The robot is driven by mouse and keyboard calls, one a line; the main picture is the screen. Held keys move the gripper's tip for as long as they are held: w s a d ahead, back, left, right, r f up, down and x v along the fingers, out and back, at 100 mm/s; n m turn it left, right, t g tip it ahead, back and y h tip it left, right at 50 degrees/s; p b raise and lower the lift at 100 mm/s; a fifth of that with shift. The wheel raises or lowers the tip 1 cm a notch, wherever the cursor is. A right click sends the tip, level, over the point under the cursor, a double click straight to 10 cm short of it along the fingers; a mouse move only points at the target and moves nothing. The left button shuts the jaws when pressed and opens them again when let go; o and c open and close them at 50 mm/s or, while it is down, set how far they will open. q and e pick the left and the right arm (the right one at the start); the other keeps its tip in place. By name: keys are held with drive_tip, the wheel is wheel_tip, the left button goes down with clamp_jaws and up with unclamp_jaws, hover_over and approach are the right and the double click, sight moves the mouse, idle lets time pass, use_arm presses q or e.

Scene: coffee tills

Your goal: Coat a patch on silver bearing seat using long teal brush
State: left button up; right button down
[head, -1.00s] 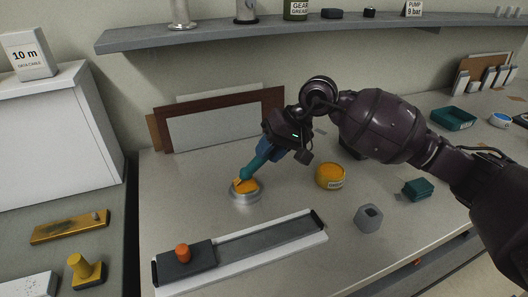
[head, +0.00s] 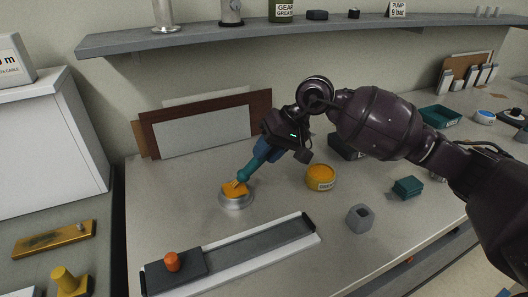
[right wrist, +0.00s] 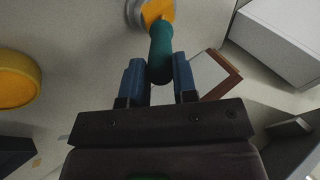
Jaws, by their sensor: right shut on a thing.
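The silver bearing seat (head: 236,203) stands on the bench, left of the middle. Orange grease (head: 231,189) covers much of its top. The long teal brush (head: 246,172) is tilted, its orange-loaded tip down at the seat's top and seeming to touch it. My right gripper (head: 264,154) is shut on the brush handle. In the right wrist view the teal handle (right wrist: 161,55) sits between the blue fingers, and the seat (right wrist: 134,14) shows partly behind the orange tip. My left gripper is out of view.
A yellow grease pot (head: 320,183) stands right of the seat. A grey block with a hole (head: 360,218) and a teal block (head: 407,187) lie further right. A long slide rail (head: 260,243) with an orange knob (head: 172,262) lies in front. Framed boards (head: 205,130) lean behind.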

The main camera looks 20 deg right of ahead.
drive_tip(key=shift+r+p, duration=0.35)
drive_tip(key=shift+r, duration=2.7)
drive_tip(key=shift+r, duration=1.5)
